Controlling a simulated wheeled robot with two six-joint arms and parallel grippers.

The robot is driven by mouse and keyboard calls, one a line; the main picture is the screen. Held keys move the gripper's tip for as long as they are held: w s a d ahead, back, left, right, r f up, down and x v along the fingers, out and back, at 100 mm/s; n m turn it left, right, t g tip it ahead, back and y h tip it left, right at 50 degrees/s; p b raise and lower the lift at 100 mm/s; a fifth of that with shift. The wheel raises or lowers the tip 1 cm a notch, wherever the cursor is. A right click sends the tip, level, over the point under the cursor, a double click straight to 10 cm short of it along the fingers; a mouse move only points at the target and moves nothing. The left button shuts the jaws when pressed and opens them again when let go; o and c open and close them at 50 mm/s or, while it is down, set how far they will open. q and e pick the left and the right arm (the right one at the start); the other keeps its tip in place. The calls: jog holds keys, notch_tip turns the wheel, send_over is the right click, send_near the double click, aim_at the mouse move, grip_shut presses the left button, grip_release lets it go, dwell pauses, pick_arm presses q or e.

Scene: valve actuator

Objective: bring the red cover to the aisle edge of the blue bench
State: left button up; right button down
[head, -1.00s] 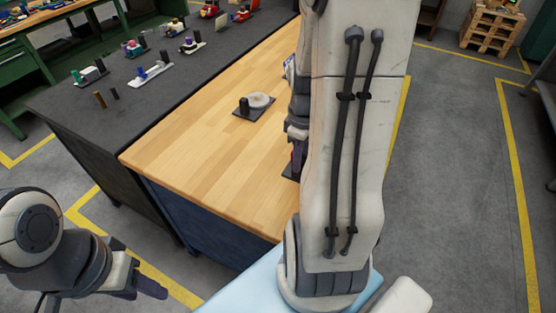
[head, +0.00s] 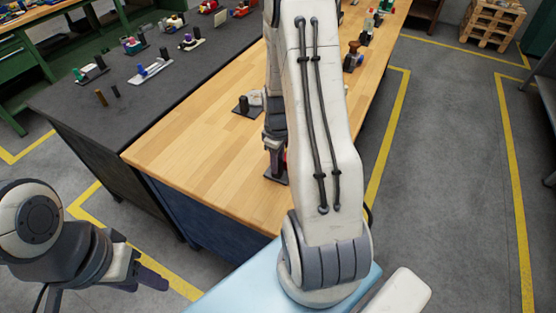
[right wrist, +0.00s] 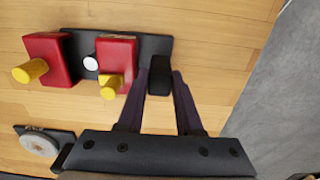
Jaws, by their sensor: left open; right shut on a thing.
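In the right wrist view, a dark plate (right wrist: 148,47) on the wooden top carries two red blocks, one at the left (right wrist: 49,60) and one nearer the gripper (right wrist: 117,62). Each has a yellow knob, and a white disc lies between them. I cannot tell which block the red cover is. My right gripper (right wrist: 162,76) is shut on a black upright block (right wrist: 160,88) at the plate's end. In the head view my arm hides most of the plate; a corner (head: 272,177) shows on the blue bench (head: 200,150). My left gripper (head: 142,268) is open and empty, off the bench.
A dark plate with a black post and pale disc (head: 243,106) stands nearby on the bench. More parts (head: 352,55) stand towards the back right. A dark-topped bench (head: 75,110) with several fixtures adjoins at left. The floor aisle (head: 440,180) at right is clear.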

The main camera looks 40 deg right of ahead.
jog(key=shift+f, duration=0.1)
jog(key=c, duration=0.6)
grip_release()
notch_tip(320, 180, up, 12)
jog(key=b, duration=0.2)
jog(key=s+a+r+n, duration=0.1)
jog(key=s+a+r, duration=0.15)
jog(key=a, duration=1.55)
jog(key=shift+n+y, duration=0.5)
jog(key=shift+n, duration=0.3)
jog(key=s+a, duration=0.4)
jog(key=s+a+r, duration=0.1)
jog(key=s+a, duration=0.3)
jog(key=s, duration=0.1)
jog(key=s+a+r, duration=0.1)
jog(key=s+a, duration=0.3)
jog(key=shift+s+a+r, duration=0.1)
jog(key=shift+s+a, duration=0.3)
